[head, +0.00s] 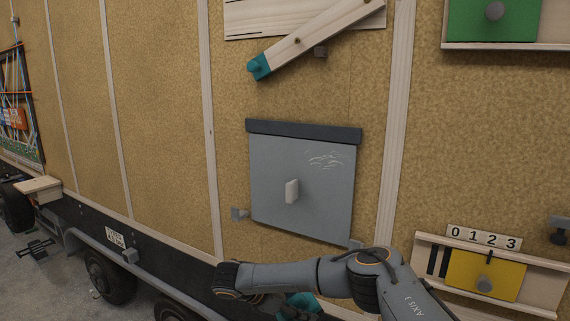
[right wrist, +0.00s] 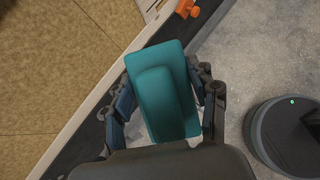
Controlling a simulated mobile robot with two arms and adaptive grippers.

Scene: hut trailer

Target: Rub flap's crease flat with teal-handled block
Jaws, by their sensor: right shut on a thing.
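The grey flap (head: 275,170) hangs from a dark strip on the tan wall, with a pale grip in its middle. Thin whitish crease lines (head: 325,160) show near its upper right. My right gripper (right wrist: 163,88) is shut on the teal-handled block (right wrist: 165,95), with a finger on each long side. In the head view the block's teal part (head: 302,303) shows at the bottom, below the flap and apart from it, partly hidden by my right arm. The block's rubbing face is not visible. My left gripper is not in view.
A teal-tipped wooden bar (head: 318,40) slants above the flap. Small brackets sit by its lower corners, the left one (head: 239,214) clear to see. A yellow panel (head: 485,276) is at lower right, a green panel (head: 493,20) at upper right. An orange piece (right wrist: 187,8) sits on the ledge.

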